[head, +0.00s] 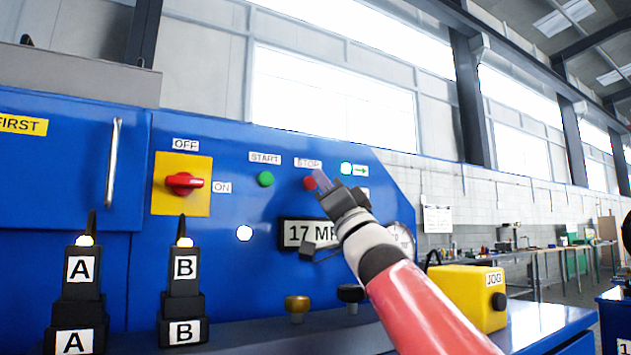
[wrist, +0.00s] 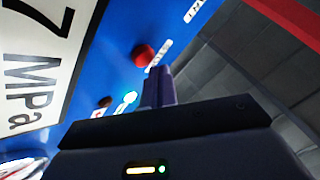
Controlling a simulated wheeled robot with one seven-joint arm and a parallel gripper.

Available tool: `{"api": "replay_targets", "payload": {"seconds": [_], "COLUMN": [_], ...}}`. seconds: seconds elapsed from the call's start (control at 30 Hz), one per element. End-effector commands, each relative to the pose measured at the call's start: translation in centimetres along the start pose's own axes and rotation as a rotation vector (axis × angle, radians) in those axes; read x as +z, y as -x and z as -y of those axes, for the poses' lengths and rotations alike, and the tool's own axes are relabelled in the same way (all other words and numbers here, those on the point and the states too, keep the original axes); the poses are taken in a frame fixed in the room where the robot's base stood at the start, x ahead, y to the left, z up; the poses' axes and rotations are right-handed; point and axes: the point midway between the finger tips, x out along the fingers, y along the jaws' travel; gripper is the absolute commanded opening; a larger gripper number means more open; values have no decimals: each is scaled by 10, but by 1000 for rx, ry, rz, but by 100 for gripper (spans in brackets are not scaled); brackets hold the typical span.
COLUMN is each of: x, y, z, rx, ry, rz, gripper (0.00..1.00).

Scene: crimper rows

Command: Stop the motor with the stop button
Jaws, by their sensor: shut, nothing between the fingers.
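The red stop button (head: 310,182) sits on the blue panel under a STOP label, to the right of the green START button (head: 265,179). It also shows in the wrist view as a red knob (wrist: 143,55). My gripper (head: 322,179) is shut and empty, its fingertips at the right edge of the stop button in the head view. In the wrist view the fingertips (wrist: 158,72) are just below and right of the button. I cannot tell whether they touch it. A white light (head: 346,168) glows beside a green arrow label.
A red rotary switch (head: 184,182) on a yellow plate points toward ON. A display reading 17 MP (head: 300,234) is partly hidden by my gripper. Black A (head: 80,270) and B (head: 185,268) units stand front left. A yellow JOG box (head: 470,297) stands right of my arm.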

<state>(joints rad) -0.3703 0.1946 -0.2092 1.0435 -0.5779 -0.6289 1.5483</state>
Motion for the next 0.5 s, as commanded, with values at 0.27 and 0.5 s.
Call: {"api": "replay_targets", "payload": {"seconds": [0.27, 0.5], "x": [18, 20], "y": [4, 13], "z": [-6, -2], "rx": [6, 7], "ry": [-20, -18], "rz": [17, 18], "gripper": [0, 0]}}
